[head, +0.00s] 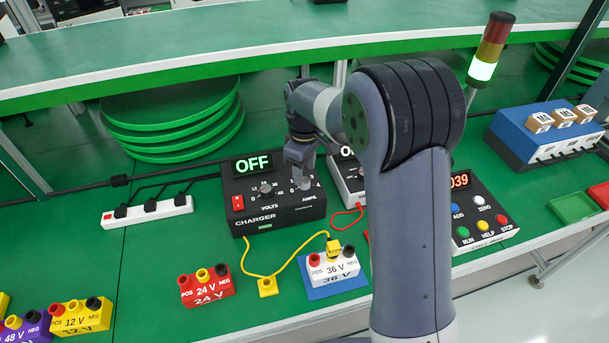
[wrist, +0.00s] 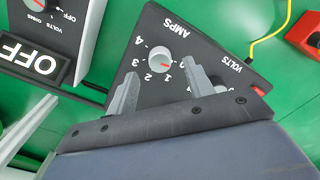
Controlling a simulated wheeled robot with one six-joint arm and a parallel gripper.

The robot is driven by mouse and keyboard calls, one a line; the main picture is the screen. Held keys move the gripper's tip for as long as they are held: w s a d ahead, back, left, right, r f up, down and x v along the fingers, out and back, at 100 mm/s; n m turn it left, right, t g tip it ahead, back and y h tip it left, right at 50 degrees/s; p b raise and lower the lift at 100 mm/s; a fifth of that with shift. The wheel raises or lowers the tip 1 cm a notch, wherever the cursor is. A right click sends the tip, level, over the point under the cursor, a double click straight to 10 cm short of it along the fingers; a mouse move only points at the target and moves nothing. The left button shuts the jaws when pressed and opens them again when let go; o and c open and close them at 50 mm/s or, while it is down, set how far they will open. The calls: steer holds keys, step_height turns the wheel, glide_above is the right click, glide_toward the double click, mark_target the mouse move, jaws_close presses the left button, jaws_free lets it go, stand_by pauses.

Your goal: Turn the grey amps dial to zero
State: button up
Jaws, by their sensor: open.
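The black charger (head: 262,218) stands on the green bench, with an OFF display (head: 253,164) and a red switch (head: 238,203). In the head view my gripper (head: 301,182) is over the charger's amps side and hides most of the dial. The volts dial (head: 266,188) is left of it.
A second meter (head: 349,182) stands close to the charger's right, partly behind my arm. A white 36 V battery (head: 333,268) on a blue pad carries a yellow lead, and a red 24 V battery (head: 206,288) stands in front. A power strip (head: 147,212) lies left.

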mark_target(305, 180)
step_height(305, 180, up, 8)
steer(key=shift+f, duration=0.2)
step_height(305, 180, down, 11)
steer(key=shift+r, duration=0.1)
stand_by(0.6)
steer(key=shift+m, duration=0.3)
